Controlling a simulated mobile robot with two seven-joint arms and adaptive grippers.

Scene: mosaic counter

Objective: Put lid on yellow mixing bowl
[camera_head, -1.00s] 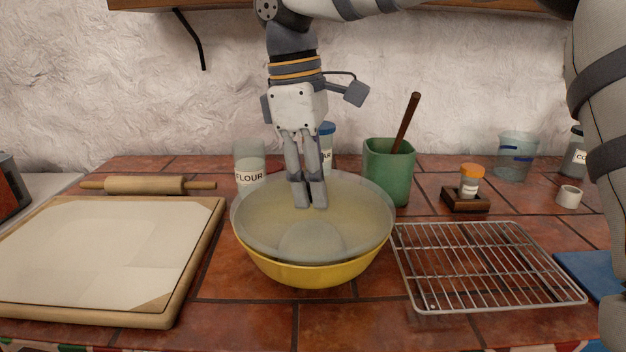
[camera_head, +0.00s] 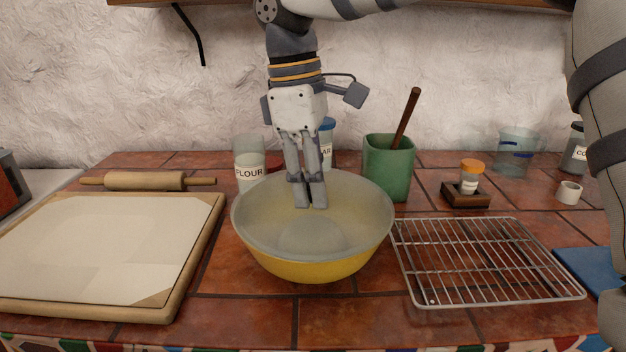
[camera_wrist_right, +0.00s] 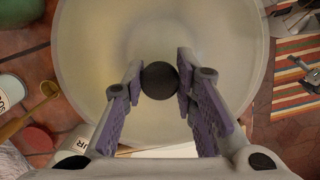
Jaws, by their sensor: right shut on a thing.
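The yellow mixing bowl (camera_head: 310,270) stands upright on the tiled counter in the middle of the head view. A translucent whitish lid (camera_head: 255,215) covers its opening, roughly level and centred, with its edge close to the bowl's rim. I cannot tell whether it touches all round. My right gripper (camera_head: 310,203) points straight down over the lid. In the right wrist view, its fingers are shut on the lid's round dark knob (camera_wrist_right: 160,81), and the lid's disc (camera_wrist_right: 100,50) fills the middle. The fingers hide the knob in the head view. My left gripper is not in view.
A wooden board with a pale sheet (camera_head: 90,250) lies left of the bowl, and a wire rack (camera_head: 485,262) right. Behind stand a flour jar (camera_head: 249,160), a green utensil pot (camera_head: 387,170) and a rolling pin (camera_head: 145,181). The counter's front strip is clear.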

